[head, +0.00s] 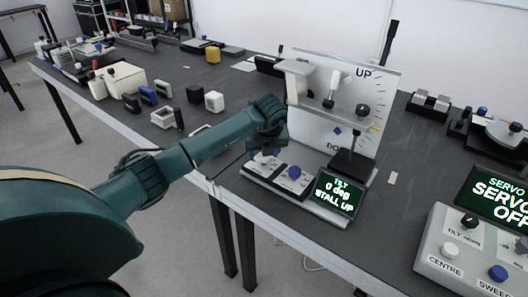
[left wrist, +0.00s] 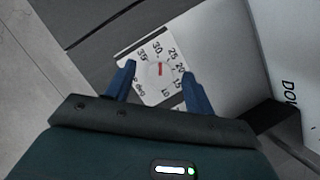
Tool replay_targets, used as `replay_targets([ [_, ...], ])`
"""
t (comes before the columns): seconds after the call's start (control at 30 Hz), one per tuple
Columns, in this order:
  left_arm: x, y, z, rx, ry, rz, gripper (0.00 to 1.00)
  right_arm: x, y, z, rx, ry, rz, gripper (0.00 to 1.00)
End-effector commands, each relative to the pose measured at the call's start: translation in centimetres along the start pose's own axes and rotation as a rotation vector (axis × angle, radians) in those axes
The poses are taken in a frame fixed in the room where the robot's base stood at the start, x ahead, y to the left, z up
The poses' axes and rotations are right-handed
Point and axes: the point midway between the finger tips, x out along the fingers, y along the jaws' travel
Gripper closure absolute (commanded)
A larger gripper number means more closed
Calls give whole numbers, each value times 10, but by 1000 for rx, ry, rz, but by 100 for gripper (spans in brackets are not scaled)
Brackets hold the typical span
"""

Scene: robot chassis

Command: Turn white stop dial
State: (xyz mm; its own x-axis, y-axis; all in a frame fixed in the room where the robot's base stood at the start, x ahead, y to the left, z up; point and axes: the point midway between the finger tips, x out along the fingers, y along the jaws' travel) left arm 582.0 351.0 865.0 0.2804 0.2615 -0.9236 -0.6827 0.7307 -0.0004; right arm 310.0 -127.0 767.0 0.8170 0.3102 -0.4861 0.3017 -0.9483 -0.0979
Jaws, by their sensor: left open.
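The white stop dial (head: 262,158) is at the left end of the low control box under the upright UP/DOWN board. In the left wrist view the dial (left wrist: 160,69) is a pale round knob with a red pointer mark on a white plate with printed numbers such as 20, 25, 30 and 35. My left gripper (left wrist: 159,67) is pointed down over it, open, with one blue finger on each side of the knob. I cannot tell whether the fingers touch it. In the head view my left gripper (head: 267,148) partly covers the dial. My right gripper is not in view.
The upright board (head: 345,85) stands close behind. A second control box (head: 450,268) is at right. Small blocks (head: 214,101) lie behind my arm.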

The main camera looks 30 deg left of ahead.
Motion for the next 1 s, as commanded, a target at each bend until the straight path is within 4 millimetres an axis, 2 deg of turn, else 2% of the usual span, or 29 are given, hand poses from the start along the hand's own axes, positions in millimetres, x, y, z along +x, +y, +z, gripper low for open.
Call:
replay_targets([
  [0.17,-3,0,0,1,0,0,46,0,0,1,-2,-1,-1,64],
  [0.27,-13,-1,0,1,-2,-3,46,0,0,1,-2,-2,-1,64],
  [0.7,-104,0,1,1,-3,-2,46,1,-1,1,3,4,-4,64],
  [0.83,-122,0,0,0,-2,-2,46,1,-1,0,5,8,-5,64],
  [1.0,-131,0,0,-1,0,0,46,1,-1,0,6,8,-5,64],
])
